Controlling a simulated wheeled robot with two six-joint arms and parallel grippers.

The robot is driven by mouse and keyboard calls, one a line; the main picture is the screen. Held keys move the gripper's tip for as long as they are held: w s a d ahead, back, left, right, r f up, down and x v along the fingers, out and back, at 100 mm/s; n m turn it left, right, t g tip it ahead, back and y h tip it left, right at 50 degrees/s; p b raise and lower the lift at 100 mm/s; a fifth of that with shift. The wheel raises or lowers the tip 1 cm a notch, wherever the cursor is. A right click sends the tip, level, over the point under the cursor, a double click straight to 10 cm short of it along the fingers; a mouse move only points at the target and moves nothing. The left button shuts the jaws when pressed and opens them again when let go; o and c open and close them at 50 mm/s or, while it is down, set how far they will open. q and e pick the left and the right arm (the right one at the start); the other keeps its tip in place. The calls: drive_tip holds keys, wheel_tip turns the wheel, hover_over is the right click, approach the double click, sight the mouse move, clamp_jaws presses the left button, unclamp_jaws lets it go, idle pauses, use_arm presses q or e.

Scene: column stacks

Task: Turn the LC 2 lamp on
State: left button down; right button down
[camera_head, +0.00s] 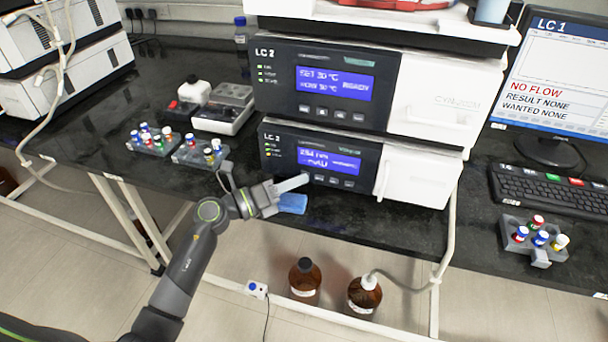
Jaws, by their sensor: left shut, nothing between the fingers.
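The LC 2 stack stands at the bench's middle. Its lower module (345,188), labelled LC 2, has a lit blue display (328,160) whose small text I read only partly, as "254 nm", and a row of small buttons (334,181) below it. I cannot read the button labels or a lamp state. My left gripper (306,179) is shut and empty, its tip at the left end of that button row. I cannot tell whether it touches the panel. My right gripper is not in view.
The upper LC 2 module (320,85) reads "SET 30 °C" and "READY". A blue item (293,203) lies beneath my left gripper at the bench edge. Vial racks (202,152) stand left. The LC 1 monitor (560,75) and keyboard (555,190) are right. Brown bottles (305,278) stand below.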

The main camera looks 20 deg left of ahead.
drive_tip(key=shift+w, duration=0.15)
use_arm(q)
drive_tip(key=shift+s, duration=0.3)
drive_tip(key=shift+s+p, duration=0.45)
drive_tip(key=shift+s, duration=0.1)
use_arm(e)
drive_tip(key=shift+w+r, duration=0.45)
use_arm(q)
drive_tip(key=shift+s, duration=0.15)
drive_tip(key=shift+s+a+p, duration=0.1)
drive_tip(key=shift+s+p, duration=0.45)
drive_tip(key=shift+s, duration=1.8)
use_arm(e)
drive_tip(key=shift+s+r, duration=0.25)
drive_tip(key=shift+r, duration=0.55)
